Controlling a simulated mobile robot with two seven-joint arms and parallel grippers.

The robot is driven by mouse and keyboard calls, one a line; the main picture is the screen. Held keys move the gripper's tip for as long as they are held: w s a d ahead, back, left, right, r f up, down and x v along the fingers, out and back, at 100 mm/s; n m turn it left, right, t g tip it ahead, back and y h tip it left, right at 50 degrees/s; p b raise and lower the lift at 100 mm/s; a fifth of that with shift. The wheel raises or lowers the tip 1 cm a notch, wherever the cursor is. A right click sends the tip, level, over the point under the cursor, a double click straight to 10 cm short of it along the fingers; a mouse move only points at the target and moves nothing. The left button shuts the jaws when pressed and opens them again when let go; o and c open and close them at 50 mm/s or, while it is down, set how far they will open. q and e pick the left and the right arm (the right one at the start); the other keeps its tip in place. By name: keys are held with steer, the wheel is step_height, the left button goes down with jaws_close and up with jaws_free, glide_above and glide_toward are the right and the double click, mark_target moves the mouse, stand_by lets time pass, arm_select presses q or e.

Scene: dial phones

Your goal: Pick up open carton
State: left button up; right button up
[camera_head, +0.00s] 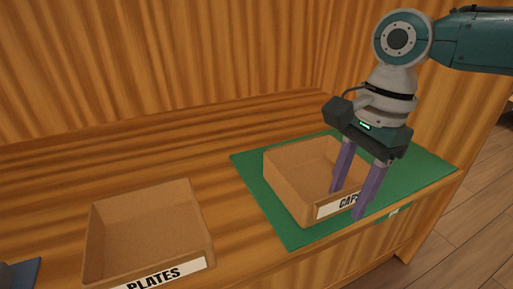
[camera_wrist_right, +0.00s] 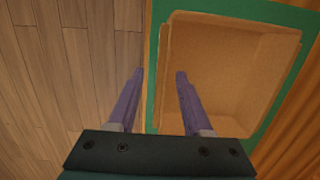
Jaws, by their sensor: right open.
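An open-topped brown carton (camera_head: 290,178) stands upright on a green mat (camera_head: 260,187), right of centre in the head view. The label on its front wall is partly hidden by a finger. My right gripper (camera_head: 348,202) is open at this front wall, one purple finger on the inner side and one on the outer side. In the wrist view, the carton (camera_wrist_right: 232,70) is empty and its near wall runs between the fingertips (camera_wrist_right: 160,73). I cannot tell whether the fingers touch the wall. My left gripper is not in view.
A second open carton (camera_head: 150,235), labelled PLATES, stands to the left on the wooden table (camera_head: 60,180). Part of a blue-grey thing (camera_head: 20,274) shows at the lower left. Wooden walls stand behind. The table's edge is close to the labelled wall, with floor beyond.

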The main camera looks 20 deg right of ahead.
steer(key=shift+w, duration=0.1)
steer(key=shift+c, duration=0.5)
jaws_close()
